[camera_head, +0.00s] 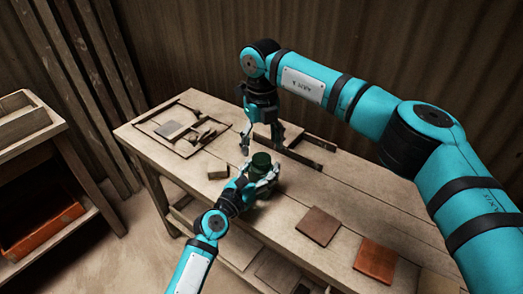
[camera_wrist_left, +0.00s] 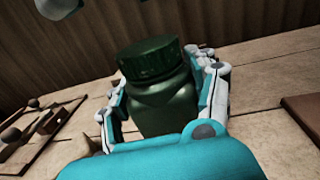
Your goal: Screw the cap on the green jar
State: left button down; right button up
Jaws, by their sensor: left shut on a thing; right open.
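The green jar (camera_wrist_left: 165,105) stands upright between the fingers of my left gripper (camera_head: 262,184), which is shut around its body. The dark green cap (camera_wrist_left: 148,60) sits on top of the jar; I cannot tell how tightly it is seated. In the head view the cap (camera_head: 261,159) shows as the dark top, and the jar's lower part is mostly hidden by the left gripper. My right gripper (camera_head: 262,144) is open and points down just above the cap, its fingers apart and empty.
The wooden workbench (camera_head: 345,205) carries a brown tile (camera_head: 318,226), an orange-brown tile (camera_head: 375,261) and a small block (camera_head: 218,172). A framed tray (camera_head: 155,122) with loose pieces lies at the far left. A shelf with an orange bin (camera_head: 40,228) stands left of the bench.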

aim_at(262, 158)
jog(key=shift+r, duration=0.1)
jog(key=shift+c, duration=0.2)
jog(key=n, duration=0.1)
jog(key=r+n, duration=0.1)
jog(key=n, duration=0.2)
jog(key=shift+r+n, duration=0.3)
jog(key=n, duration=0.2)
jog(key=r+n, duration=0.1)
jog(key=n, duration=0.2)
jog(key=shift+r+n, duration=0.3)
jog(key=shift+r, duration=0.1)
jog(key=shift+f, duration=0.1)
jog(key=shift+f, duration=3.95)
jog(key=shift+c, duration=0.2)
jog(key=c, duration=1.2)
jog(key=o, duration=1.4)
jog(key=shift+c, duration=0.2)
